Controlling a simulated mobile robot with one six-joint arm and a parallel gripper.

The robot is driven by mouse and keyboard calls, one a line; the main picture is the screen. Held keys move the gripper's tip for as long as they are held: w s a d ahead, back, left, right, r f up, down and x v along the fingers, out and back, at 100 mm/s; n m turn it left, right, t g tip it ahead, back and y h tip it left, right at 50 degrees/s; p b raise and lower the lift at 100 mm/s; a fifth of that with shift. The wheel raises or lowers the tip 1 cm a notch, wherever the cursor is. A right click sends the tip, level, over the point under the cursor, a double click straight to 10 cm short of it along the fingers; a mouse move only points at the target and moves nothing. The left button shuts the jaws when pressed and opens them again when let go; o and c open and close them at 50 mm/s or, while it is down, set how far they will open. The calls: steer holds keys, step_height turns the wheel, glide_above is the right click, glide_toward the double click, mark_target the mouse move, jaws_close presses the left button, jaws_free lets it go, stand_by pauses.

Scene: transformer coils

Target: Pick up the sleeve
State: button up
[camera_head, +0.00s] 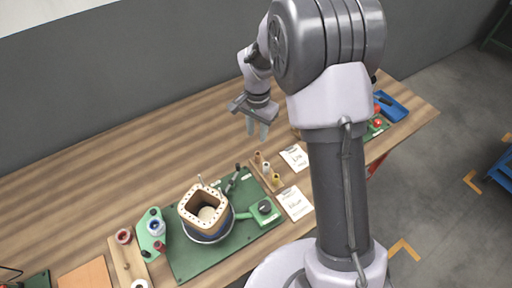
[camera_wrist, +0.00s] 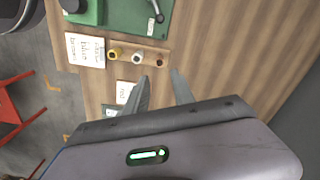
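Three small sleeve-like pieces stand in a row on a wooden strip: a brown one (camera_head: 258,157), a white one (camera_head: 266,167) and a yellow one (camera_head: 276,179). The wrist view also shows the yellow piece (camera_wrist: 115,53), the white piece (camera_wrist: 137,58) and the brown piece (camera_wrist: 158,63). I cannot tell which one is the sleeve meant. My gripper (camera_head: 257,136) is above the table, behind the row in the head view. Its two fingers are apart and empty; in the wrist view my gripper (camera_wrist: 160,75) appears close to the brown piece.
Labelled cards (camera_head: 295,203) lie beside the strip. A green board (camera_head: 187,265) carries a square-topped coil (camera_head: 206,211) and a green tool with a dark knob (camera_head: 264,207). A blue tray (camera_head: 391,106) lies at the right end. The wooden table's (camera_head: 120,190) back left is clear.

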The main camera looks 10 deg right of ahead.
steer(key=b, duration=0.2)
glide_above(258, 154)
steer(key=f, duration=0.7)
steer(key=shift+s+a+f, duration=0.1)
steer(key=shift+s+a, duration=0.2)
steer(key=shift+s, duration=0.1)
step_height(258, 154, down, 6)
steer(key=shift+d+r+b, duration=0.1)
steer(key=shift+d+b, duration=0.05)
steer(key=shift+b, duration=0.85)
steer(key=shift+r, duration=0.1)
jaws_close()
